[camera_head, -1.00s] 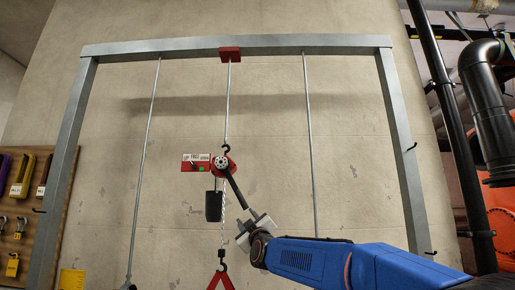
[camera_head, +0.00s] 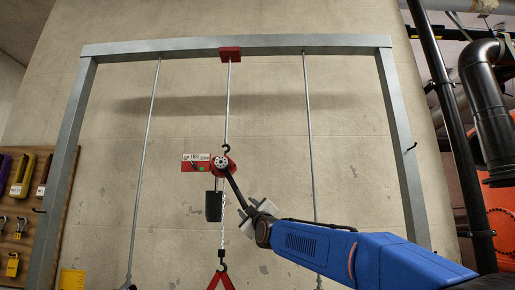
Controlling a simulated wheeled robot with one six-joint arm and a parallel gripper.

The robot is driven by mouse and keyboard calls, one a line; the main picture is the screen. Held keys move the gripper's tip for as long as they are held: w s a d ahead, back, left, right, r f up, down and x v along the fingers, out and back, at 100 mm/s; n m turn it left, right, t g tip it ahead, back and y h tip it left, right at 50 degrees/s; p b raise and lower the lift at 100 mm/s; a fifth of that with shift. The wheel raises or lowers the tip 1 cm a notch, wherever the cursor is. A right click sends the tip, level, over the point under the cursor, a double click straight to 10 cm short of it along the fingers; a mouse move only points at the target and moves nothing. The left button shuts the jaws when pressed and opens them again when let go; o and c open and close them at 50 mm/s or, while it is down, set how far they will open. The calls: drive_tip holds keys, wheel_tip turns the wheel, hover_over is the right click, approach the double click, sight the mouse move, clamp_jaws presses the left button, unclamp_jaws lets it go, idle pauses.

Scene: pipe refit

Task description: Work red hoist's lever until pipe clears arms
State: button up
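The red hoist (camera_head: 221,162) hangs by a hook from the steel gantry's top beam, in the middle of the view. Its dark lever (camera_head: 234,188) slants down and right from the hoist body. My gripper (camera_head: 247,209) is at the lever's lower end, with its pale fingers around or beside it; I cannot tell whether they are closed on it. The load chain (camera_head: 223,232) runs down to a hook holding a red triangular piece (camera_head: 221,281), cut off by the bottom edge. The pipe and its support arms are not visible.
The grey gantry (camera_head: 160,48) frames the hoist, with thin rods hanging on both sides. A red sign (camera_head: 195,162) and a black chain container (camera_head: 213,206) are beside the hoist. A tool board (camera_head: 35,215) is at left; dark pipes (camera_head: 490,110) stand at right.

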drive_tip(key=shift+a+r+n+g, duration=0.25)
drive_tip(key=shift+r+n, duration=0.25)
drive_tip(key=shift+r, duration=0.5)
drive_tip(key=shift+a+r+n+g, duration=0.2)
drive_tip(key=shift+r+n, duration=0.3)
drive_tip(key=shift+r, duration=0.45)
drive_tip(key=shift+d+f+m+t, duration=0.25)
drive_tip(key=shift+f+m, duration=0.25)
drive_tip(key=shift+f, duration=0.5)
drive_tip(key=shift+d+f+m+t, duration=0.2)
drive_tip(key=shift+f+m, duration=0.3)
drive_tip(key=shift+f, duration=0.45)
drive_tip(key=shift+f, duration=0.1)
drive_tip(key=shift+a+f+m+t+h, duration=0.1)
drive_tip(key=shift+f+m+t+h, duration=0.15)
drive_tip(key=shift+f+m, duration=0.5)
drive_tip(key=shift+f+m+t+h, duration=0.15)
drive_tip(key=shift+f+m+h, duration=0.1)
drive_tip(key=shift+f, duration=0.9)
drive_tip(key=shift+a+f+m+t+h, duration=0.2)
drive_tip(key=shift+f+m, duration=0.15)
drive_tip(key=shift+f, duration=0.3)
drive_tip(key=shift+a+f+m+t+h, duration=0.15)
drive_tip(key=shift+f+m, duration=0.15)
drive_tip(key=shift+f, duration=0.3)
drive_tip(key=shift+a+f+m+t+h, duration=0.2)
drive_tip(key=shift+f+m, duration=0.15)
drive_tip(key=shift+f, duration=0.3)
